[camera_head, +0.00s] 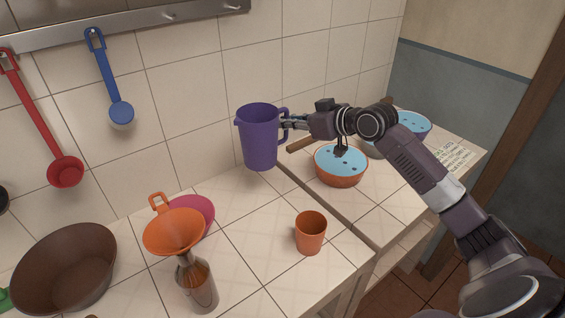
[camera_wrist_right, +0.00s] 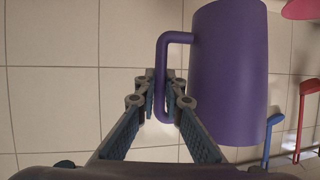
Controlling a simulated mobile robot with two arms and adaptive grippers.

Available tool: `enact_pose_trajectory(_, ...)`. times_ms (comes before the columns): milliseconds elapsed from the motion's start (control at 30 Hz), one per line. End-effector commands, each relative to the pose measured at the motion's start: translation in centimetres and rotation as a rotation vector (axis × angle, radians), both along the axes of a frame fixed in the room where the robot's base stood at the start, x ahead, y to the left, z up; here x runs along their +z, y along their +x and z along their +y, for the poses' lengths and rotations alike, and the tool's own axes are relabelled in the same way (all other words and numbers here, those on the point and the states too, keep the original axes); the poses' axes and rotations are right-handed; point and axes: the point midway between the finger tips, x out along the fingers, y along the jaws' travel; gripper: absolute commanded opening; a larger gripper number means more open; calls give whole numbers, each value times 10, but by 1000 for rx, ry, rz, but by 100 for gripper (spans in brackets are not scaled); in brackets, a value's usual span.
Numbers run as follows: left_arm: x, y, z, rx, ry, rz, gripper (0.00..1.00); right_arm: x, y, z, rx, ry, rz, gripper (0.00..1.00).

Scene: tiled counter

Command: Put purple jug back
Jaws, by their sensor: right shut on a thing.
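The purple jug (camera_head: 259,138) is upright in the head view, in front of the tiled wall at the back of the counter. Its handle points right. My right gripper (camera_head: 289,125) reaches in from the right and is shut on that handle. In the right wrist view the jug (camera_wrist_right: 229,75) fills the right side, and the gripper (camera_wrist_right: 166,97) has its fingers on both sides of the handle bar. Whether the jug's base touches the counter is hard to tell; it seems a little above it. My left gripper is not in view.
An orange cup (camera_head: 310,233), a bottle (camera_head: 198,285) with an orange funnel (camera_head: 173,231), a pink item (camera_head: 196,212) and a brown bowl (camera_head: 65,268) stand on the counter. A blue-topped orange bowl (camera_head: 341,166) sits under my right arm. Red (camera_head: 64,171) and blue (camera_head: 121,111) ladles hang left.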

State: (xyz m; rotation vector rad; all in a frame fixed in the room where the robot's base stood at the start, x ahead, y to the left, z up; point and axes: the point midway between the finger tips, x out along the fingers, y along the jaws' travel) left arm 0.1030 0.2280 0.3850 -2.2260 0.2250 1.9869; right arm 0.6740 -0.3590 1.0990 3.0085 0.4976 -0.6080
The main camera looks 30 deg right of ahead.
Motion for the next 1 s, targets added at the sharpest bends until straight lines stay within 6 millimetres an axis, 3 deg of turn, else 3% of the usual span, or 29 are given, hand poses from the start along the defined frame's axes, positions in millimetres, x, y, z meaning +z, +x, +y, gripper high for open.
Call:
enact_pose_trajectory(100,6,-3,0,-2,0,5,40,-33,-1,0,-2,6,5,0)
enact_pose_trajectory(300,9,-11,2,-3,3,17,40,-70,0,0,-2,4,0,0)
enact_pose_trajectory(467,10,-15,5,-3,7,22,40,-83,0,0,0,3,-1,0)
enact_pose_trajectory(733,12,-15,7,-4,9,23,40,-120,0,0,0,4,-1,0)
enact_pose_trajectory(1000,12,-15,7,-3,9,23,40,-123,0,0,0,1,-3,0)
